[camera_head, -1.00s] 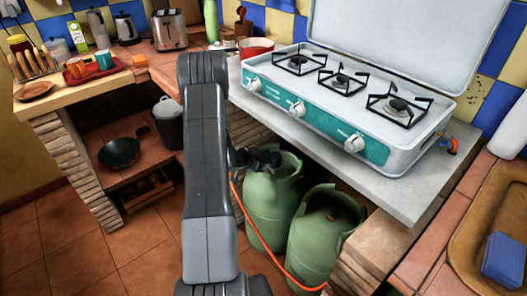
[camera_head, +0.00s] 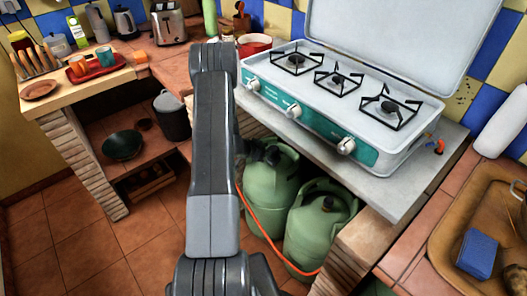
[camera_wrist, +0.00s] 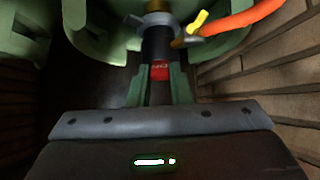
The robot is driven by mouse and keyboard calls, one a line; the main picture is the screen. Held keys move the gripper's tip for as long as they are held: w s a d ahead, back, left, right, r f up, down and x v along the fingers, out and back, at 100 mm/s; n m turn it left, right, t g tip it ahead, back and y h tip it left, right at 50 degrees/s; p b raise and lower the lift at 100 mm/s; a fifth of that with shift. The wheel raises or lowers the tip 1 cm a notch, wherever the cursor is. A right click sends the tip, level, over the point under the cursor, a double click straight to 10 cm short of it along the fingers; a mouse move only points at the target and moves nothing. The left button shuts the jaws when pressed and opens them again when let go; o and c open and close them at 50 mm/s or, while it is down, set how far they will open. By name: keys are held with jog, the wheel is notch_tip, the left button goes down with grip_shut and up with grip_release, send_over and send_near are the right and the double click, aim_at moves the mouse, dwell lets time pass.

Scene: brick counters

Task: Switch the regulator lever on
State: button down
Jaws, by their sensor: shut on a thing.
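In the wrist view, my gripper (camera_wrist: 159,88) has its two fingers on either side of a dark upright regulator part (camera_wrist: 156,44) and is shut on it. A red patch with pale lettering (camera_wrist: 160,71) shows between the fingers. A small yellow piece (camera_wrist: 198,22) sits beside the part, near the orange hose (camera_wrist: 240,16). The green collar of a gas cylinder surrounds this. In the head view, my gripper (camera_head: 265,153) is at the top of the left green cylinder (camera_head: 270,192), partly hidden by my arm. I cannot tell the lever's position.
A second green cylinder (camera_head: 318,235) stands close on the right. The counter with the white and teal stove (camera_head: 375,152) overhangs both. Brick walls (camera_wrist: 285,85) flank the cylinder space. The orange hose (camera_head: 262,230) hangs in front of the cylinders.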

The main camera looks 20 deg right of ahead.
jog(key=c, duration=1.6)
grip_release()
jog(key=shift+a, duration=0.1)
jog(key=v, duration=1.3)
jog(key=shift+s+a+r+p, duration=0.15)
jog(key=shift+a+r+p, duration=0.1)
jog(key=shift+p, duration=0.2)
jog(key=shift+f, duration=0.1)
jog(key=b+x, duration=0.1)
jog(key=x, duration=1.3)
jog(key=shift+a+r, duration=0.1)
jog(key=shift+r, duration=0.15)
